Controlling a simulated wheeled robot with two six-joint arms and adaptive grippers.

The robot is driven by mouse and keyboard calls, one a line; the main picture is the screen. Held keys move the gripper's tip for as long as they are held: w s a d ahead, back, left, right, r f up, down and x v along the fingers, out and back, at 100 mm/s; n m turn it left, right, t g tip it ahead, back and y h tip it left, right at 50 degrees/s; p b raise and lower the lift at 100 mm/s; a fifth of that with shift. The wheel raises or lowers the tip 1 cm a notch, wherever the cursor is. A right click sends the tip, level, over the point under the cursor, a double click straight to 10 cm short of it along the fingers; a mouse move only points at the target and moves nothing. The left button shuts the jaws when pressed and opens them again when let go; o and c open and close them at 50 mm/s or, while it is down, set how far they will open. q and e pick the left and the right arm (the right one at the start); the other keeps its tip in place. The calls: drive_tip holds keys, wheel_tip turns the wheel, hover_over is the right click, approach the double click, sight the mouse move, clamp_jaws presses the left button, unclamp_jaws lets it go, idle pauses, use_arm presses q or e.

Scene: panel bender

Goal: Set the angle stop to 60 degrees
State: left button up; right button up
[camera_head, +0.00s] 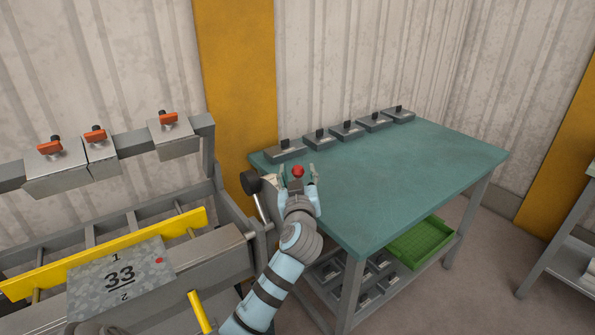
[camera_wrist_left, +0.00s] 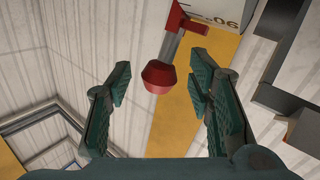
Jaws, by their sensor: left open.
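The angle stop shows in the left wrist view as a red knob (camera_wrist_left: 158,77) on a short grey rod with a red pointer-like piece (camera_wrist_left: 187,24) at its far end. Behind it is a pale dial plate (camera_wrist_left: 222,14) with dark marks and the digits "06". In the head view the red knob (camera_head: 297,171) shows between the fingertips of my left gripper (camera_head: 298,178), at the right end of the bender. The gripper is open, with a finger on each side of the knob and gaps between. How deep the knob sits is unclear.
The bender (camera_head: 235,240) with its yellow bar (camera_head: 110,255) and a sheet marked 33 (camera_head: 88,290) stands left. A black round handle (camera_head: 250,182) is just left of my gripper. A teal table (camera_head: 400,170) with several grey tools at its back stands right; a green tray (camera_head: 420,243) is below.

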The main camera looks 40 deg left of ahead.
use_arm(q)
drive_tip(key=shift+w+a+r, duration=0.1)
drive_tip(key=shift+w+a, duration=0.35)
drive_tip(key=shift+w, duration=0.15)
clamp_jaws()
drive_tip(key=shift+d+f+b, duration=0.15)
drive_tip(key=shift+f+b, duration=0.15)
drive_tip(key=shift+b, duration=0.15)
drive_tip(key=s+d+f+m+t+y+b, duration=0.1)
drive_tip(key=s+d+f+m+t+b, duration=0.2)
drive_tip(key=d+b, duration=0.6)
wheel_tip(320, 180, down, 3)
drive_tip(key=m+t+b, duration=0.2)
drive_tip(key=b, duration=1)
drive_tip(key=shift+t+y, duration=0.3)
drive_tip(key=shift+t, duration=0.1)
use_arm(e)
drive_tip(key=w+d+f, duration=0.1)
drive_tip(key=f, duration=0.9)
drive_tip(key=w+d+f, duration=0.1)
drive_tip(key=d+f, duration=0.1)
drive_tip(key=f, duration=0.9)
drive_tip(key=shift+f+h, duration=0.2)
drive_tip(key=shift+h, duration=0.1)
use_arm(q)
drive_tip(key=shift+d+r, duration=0.1)
use_arm(e)
drive_tip(key=shift+w, duration=0.1)
